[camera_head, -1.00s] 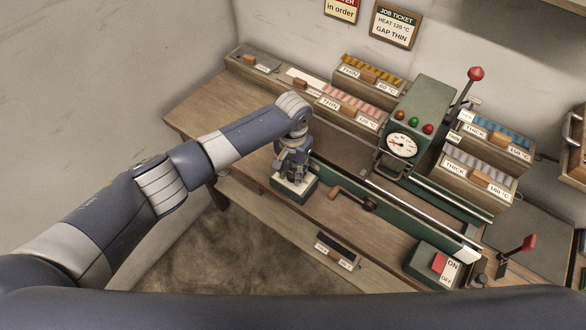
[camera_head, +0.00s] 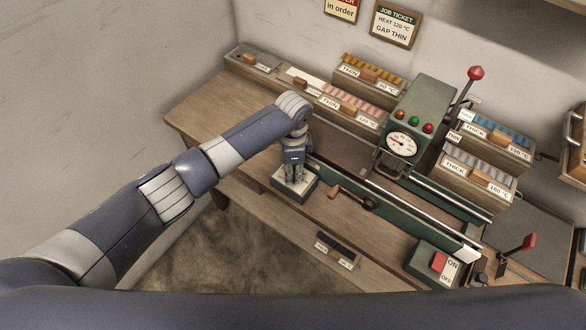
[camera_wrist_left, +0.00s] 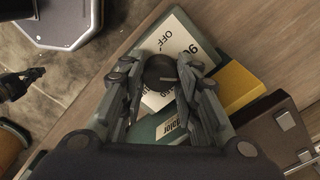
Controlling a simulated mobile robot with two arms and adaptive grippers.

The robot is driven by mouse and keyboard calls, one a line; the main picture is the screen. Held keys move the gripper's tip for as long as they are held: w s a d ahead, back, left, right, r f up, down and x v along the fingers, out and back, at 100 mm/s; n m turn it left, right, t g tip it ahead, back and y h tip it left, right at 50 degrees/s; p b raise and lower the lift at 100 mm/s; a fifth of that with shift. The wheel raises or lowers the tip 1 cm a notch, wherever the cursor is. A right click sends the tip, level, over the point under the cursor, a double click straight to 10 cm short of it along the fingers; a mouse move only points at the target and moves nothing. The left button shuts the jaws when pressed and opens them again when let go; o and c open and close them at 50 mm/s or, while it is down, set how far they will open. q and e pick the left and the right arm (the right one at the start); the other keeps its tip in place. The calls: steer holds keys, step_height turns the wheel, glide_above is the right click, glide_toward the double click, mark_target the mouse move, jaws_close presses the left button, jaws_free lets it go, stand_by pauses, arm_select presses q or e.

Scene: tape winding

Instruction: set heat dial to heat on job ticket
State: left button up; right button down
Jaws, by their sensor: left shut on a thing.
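The job ticket (camera_head: 395,25) on the wall reads HEAT 120 °C, GAP THIN. The plate tops a green box (camera_head: 296,194) at the left of the bench. My left gripper (camera_wrist_left: 160,74) is shut on the knob, one finger each side, pointing down; it also shows in the head view (camera_head: 294,178).
A crank with a wooden handle (camera_head: 336,192) is just right of the dial box. A green machine with a gauge (camera_head: 402,145) stands behind. Labelled bins (camera_head: 352,112) line the back. A switch box (camera_head: 434,262) is at right.

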arm_select(q)
steer(key=shift+m, duration=1.5)
steer(key=o, duration=1.1)
